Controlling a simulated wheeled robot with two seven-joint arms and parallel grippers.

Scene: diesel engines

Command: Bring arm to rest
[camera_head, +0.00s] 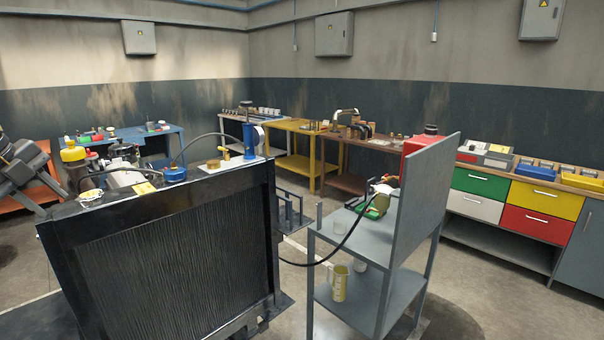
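My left gripper (27,167) shows at the left edge of the head view as a dark grey shape, partly cut off by the frame. It is raised, to the left of the black radiator (180,240) and apart from the things on its top. The fingers are not clear enough to tell whether they are open or shut. I see nothing held in it. My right gripper is not in view.
Bottles, a blue pump (249,138) and hoses stand on the radiator top. Workbenches and coloured drawers (540,210) line the walls. Floor between is open.

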